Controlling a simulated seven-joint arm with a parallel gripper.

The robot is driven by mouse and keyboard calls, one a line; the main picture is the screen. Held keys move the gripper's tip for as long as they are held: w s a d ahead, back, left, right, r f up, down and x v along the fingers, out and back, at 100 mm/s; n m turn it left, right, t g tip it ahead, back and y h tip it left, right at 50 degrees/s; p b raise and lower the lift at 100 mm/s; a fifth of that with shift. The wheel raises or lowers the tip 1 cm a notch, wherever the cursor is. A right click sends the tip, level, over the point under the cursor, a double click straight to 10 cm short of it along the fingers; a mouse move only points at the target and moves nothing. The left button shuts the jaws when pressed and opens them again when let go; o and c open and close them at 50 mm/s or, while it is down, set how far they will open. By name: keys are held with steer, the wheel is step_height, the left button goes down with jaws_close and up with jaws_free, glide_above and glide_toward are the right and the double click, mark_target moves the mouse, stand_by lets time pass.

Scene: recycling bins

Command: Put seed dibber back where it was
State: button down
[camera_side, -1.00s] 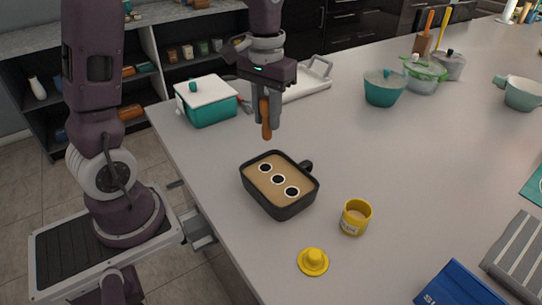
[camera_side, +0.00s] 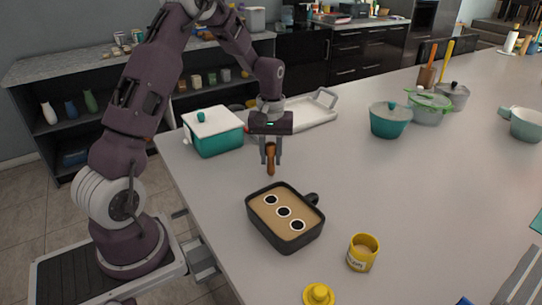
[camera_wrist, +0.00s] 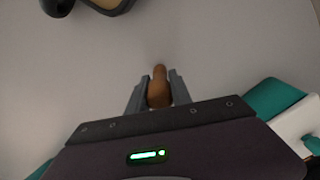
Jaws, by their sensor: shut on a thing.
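The seed dibber (camera_side: 271,163), a slim brown-orange tool, is upright between the fingers of my gripper (camera_side: 270,158). My gripper is shut on it. In the wrist view the dibber (camera_wrist: 158,90) shows between both fingertips (camera_wrist: 158,96). Its lower end is close to the counter; I cannot tell whether it touches. The dark pan of brown soil with three round dark white-rimmed holes (camera_side: 261,232) stands in front of my gripper, apart from the dibber.
A teal pot with white lid (camera_side: 216,138) is left of my gripper, with a white tray (camera_side: 312,112) behind. A yellow jar (camera_side: 362,254) and yellow lid (camera_side: 318,295) lie in front. Teal bowl (camera_side: 389,120) stands right.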

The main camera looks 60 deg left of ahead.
steer(key=shift+f, duration=0.1)
steer(key=c, duration=1.1)
jaws_free()
steer(key=shift+c, duration=0.2)
